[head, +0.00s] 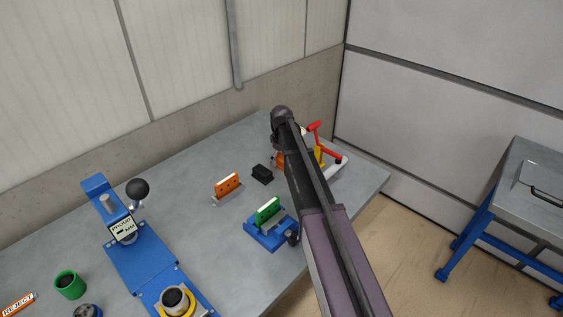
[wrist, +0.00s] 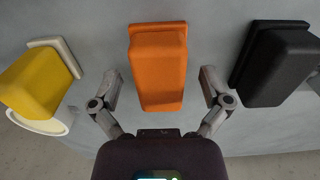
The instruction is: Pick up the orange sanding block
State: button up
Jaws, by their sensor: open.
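In the head view only a bit of orange (head: 281,159) shows beside my arm, which hides the rest. My gripper (wrist: 160,90) is open, with one finger on each side of the orange block and a gap on both sides. I cannot tell how far the fingertips are above the bench. In the head view my gripper is hidden behind my arm.
A yellow block (wrist: 38,82) stands left of the orange one and a black block (wrist: 275,68) right, both near the fingers. On the grey bench (head: 190,220) are an orange holed piece (head: 227,186), a green one on a blue base (head: 262,238), and a red-handled clamp (head: 316,128).

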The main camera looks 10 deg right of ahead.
aim_at(281, 156)
jog(key=c, duration=1.3)
jog(key=shift+r, duration=0.15)
notch_tip(281, 156, up, 10)
jog(key=p, duration=1)
jog(key=o, duration=0.6)
jog(key=c, duration=0.4)
